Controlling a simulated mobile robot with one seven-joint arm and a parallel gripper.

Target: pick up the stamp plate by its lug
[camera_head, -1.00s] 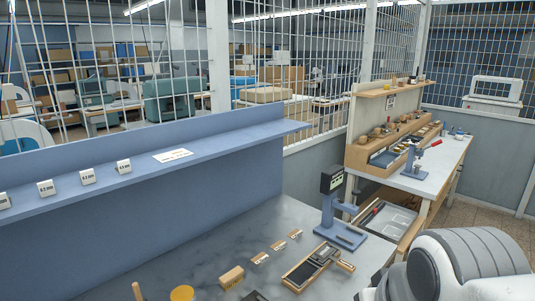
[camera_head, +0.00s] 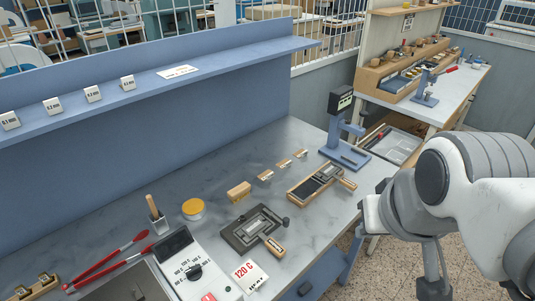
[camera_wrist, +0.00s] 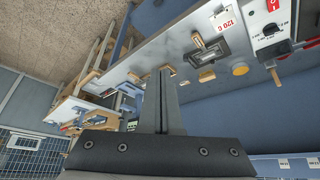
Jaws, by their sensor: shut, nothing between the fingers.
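A dark grey rectangular plate or frame (camera_head: 237,236) lies flat on the bench in the head view, with a paler rectangle inside it and a dark knob at its right corner. A wooden-handled piece (camera_head: 275,247) extends from its front. I cannot tell for sure which part is the stamp plate or its lug. The frame also shows upside down in the wrist view (camera_wrist: 222,52). My gripper (camera_wrist: 160,72) is shut and empty, apart from the bench things. In the head view my arm is at the right, and the fingertips are not clear there.
A long wooden tray (camera_head: 301,195) and a blue stand press (camera_head: 345,150) are behind the frame to the right. A blue shelf (camera_head: 215,75) overhangs the back.

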